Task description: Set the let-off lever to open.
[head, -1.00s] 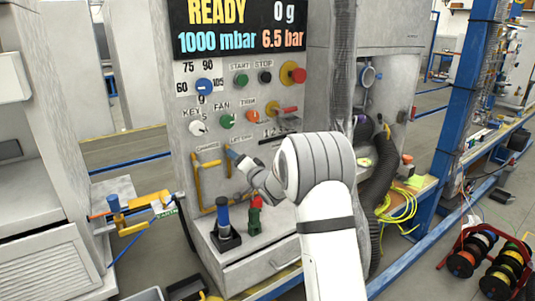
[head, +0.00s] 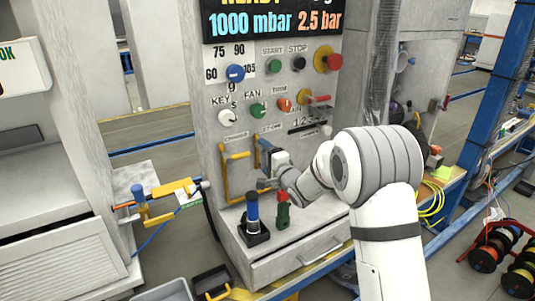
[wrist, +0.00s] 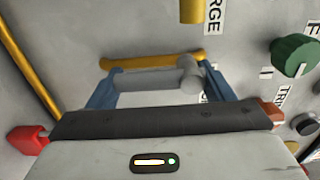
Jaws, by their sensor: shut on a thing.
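My gripper (head: 268,166) is at the panel, below the let-off label (head: 270,128) and right of the yellow charge pipework (head: 224,178). In the wrist view its two blue fingers (wrist: 165,86) stand either side of a pale grey bar with a round end (wrist: 188,76), which I take to be the let-off lever. The bar runs parallel to a yellow pipe (wrist: 150,62) behind it. My gripper is shut on this lever. In the head view my wrist and fingers hide most of the lever, so its exact angle is unclear. The display (head: 275,22) reads 1000 mbar and 2.5 bar.
Knobs and buttons, including a green fan knob (head: 257,110) and a red stop button (head: 334,62), sit above my gripper. A blue-handled tool (head: 253,212) and a red-topped green object (head: 283,210) stand on the ledge just below. A yellow-and-blue fixture (head: 160,196) is at left.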

